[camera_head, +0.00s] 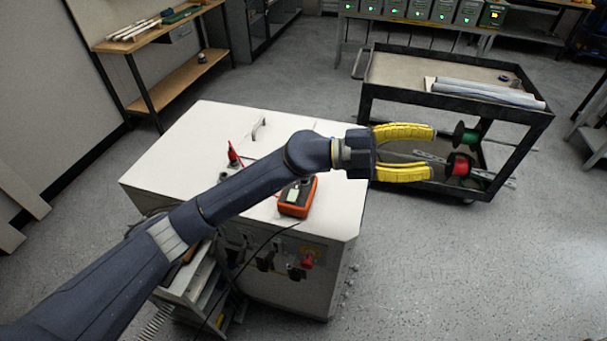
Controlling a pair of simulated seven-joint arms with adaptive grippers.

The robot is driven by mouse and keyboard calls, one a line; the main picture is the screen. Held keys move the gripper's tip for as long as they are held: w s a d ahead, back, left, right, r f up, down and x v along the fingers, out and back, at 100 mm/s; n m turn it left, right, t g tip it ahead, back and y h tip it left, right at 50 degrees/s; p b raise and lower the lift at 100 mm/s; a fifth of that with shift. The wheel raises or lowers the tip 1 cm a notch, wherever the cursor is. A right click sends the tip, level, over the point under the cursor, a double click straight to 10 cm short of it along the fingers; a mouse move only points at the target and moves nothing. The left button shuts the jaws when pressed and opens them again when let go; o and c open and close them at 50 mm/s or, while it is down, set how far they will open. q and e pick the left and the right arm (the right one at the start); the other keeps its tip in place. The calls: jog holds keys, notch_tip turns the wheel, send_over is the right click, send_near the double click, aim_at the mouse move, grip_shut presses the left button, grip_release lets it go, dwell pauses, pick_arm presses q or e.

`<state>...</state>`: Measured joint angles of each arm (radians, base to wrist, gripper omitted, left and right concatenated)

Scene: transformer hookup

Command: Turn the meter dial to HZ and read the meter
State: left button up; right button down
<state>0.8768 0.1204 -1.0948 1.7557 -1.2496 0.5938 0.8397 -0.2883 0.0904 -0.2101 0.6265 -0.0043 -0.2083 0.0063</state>
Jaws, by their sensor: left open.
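The orange meter (297,197) sits on top of the white cabinet (200,140), just below my left forearm. Its pale screen shows, but the dial and any reading are too small to make out, and the arm crosses close above it. My left gripper (432,152) has two yellow fingers spread apart. It is open and empty, held out to the right, past the cabinet's right edge and in front of the black cart. My right gripper is not in view.
A red probe (233,153) stands on the cabinet top, and a dark cable hangs down its front. The black cart (400,75) carries rolled sheets (488,92); green and red spools (460,166) are at its near side. Grey floor lies open on the right.

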pick_arm(q)
jog(key=w+a+f+y, duration=0.2)
jog(key=f+y, duration=0.3)
jog(key=w+a+f+y, duration=0.2)
jog(key=f+y, duration=0.3)
jog(key=w+a+r+n+t+y, duration=0.25)
jog(key=w+a+y, duration=0.25)
jog(key=w+a, duration=0.25)
jog(key=w+a+r+n+t+y, duration=0.2)
jog(key=w+a+n+y, duration=0.15)
jog(key=w+a, duration=0.4)
jog(key=shift+m+y, duration=0.3)
jog(key=shift+y, duration=0.05)
jog(key=f, duration=0.5)
jog(key=s+a+f, duration=0.1)
jog(key=f, duration=0.5)
jog(key=a+f, duration=0.1)
jog(key=f, duration=0.5)
jog(key=shift+s, duration=0.3)
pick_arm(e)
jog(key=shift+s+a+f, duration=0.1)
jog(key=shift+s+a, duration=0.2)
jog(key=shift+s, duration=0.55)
pick_arm(q)
grip_shut()
jog(key=shift+f, duration=0.1)
